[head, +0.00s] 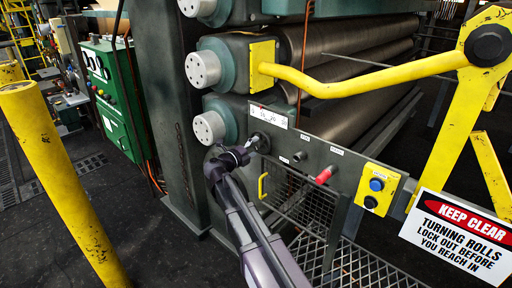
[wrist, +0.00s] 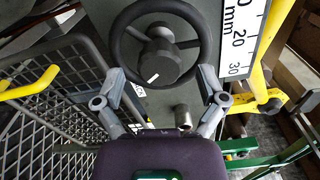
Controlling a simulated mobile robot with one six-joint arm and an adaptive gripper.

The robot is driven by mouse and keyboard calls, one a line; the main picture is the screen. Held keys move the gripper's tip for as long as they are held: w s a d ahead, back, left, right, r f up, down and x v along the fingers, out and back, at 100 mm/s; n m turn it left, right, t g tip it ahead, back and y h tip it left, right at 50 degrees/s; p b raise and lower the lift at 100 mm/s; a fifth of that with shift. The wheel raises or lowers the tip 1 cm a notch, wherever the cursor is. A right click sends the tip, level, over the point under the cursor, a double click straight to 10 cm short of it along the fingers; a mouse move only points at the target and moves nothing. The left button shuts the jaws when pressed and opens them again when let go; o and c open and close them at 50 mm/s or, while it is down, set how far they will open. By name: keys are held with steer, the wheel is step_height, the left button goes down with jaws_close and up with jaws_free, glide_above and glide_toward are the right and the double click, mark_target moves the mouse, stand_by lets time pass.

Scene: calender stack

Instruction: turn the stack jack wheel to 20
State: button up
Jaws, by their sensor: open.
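The stack jack wheel (wrist: 118,38) is a black spoked handwheel in the upper middle of the wrist view. Its hub carries a short white mark near its lower edge. My gripper (wrist: 162,75) is open, with one finger on each side of the wheel's lower part; I cannot tell whether they touch the rim. A white scale (wrist: 240,40) marked in mm, with 20 and 30 readable, stands right of the wheel. In the head view my gripper (head: 249,146) is at the grey panel, below the white scale plate (head: 268,116), and the wheel is hard to make out there.
A yellow bar (head: 360,77) crosses before the rolls. A mesh guard (head: 305,215) hangs below. A yellow post (head: 60,180) stands at left.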

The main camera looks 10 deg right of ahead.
steer(key=v, duration=1.1)
steer(key=shift+d+m, duration=0.1)
steer(key=shift+m, duration=0.2)
